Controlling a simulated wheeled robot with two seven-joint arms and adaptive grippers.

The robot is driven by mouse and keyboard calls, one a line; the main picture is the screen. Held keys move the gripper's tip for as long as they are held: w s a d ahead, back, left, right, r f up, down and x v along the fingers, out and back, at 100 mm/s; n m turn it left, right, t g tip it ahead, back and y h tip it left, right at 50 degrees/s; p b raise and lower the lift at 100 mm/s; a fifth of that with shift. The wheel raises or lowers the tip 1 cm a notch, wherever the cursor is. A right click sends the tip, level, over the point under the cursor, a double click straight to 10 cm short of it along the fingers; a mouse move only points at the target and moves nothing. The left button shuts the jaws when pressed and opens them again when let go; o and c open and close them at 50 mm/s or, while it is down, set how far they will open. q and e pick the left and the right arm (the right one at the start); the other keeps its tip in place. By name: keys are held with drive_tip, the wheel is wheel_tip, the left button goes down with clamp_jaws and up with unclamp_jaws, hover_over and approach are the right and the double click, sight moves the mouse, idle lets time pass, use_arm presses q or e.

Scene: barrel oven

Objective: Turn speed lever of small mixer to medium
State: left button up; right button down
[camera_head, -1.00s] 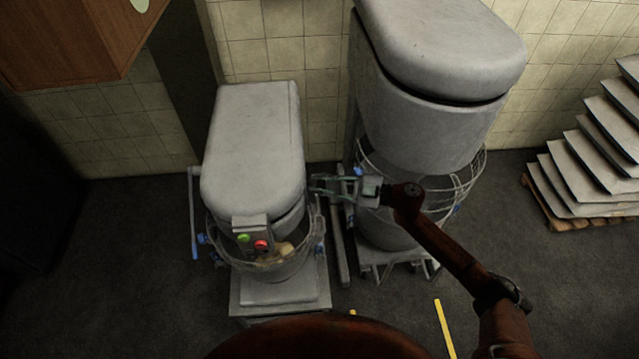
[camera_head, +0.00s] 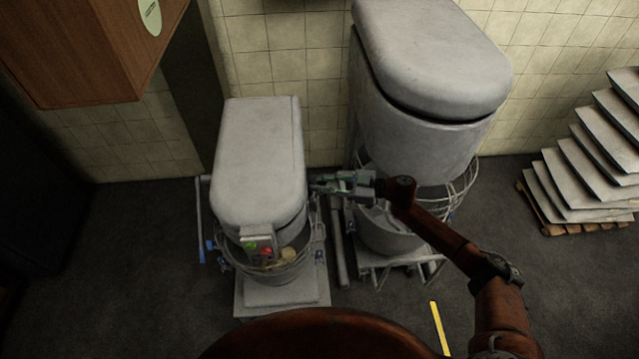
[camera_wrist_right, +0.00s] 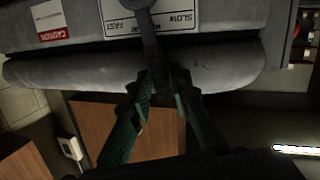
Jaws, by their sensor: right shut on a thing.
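The small mixer (camera_head: 258,150) is grey, with a wire bowl guard and a panel of green and red buttons (camera_head: 260,248) at its front. My right gripper (camera_head: 318,186) is at the right side of its head. In the right wrist view, its two green fingers (camera_wrist_right: 158,88) are closed around the dark speed lever (camera_wrist_right: 148,38). The lever lies across a white speed label (camera_wrist_right: 180,20) reading FAST on the left and SLOW on the right; it partly covers the middle word. In the head view the lever cannot be made out. My left gripper is not in view.
A larger mixer (camera_head: 430,50) stands close on the right, behind my right arm. Stacked trays (camera_head: 590,165) are on a pallet at the far right. A wooden cabinet (camera_head: 90,50) hangs at upper left. Floor at left is clear.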

drive_tip(key=shift+r, duration=0.1)
drive_tip(key=c, duration=1.8)
unclamp_jaws()
drive_tip(key=shift+o, duration=0.2)
drive_tip(key=v, duration=1.2)
drive_tip(key=shift+c, duration=0.3)
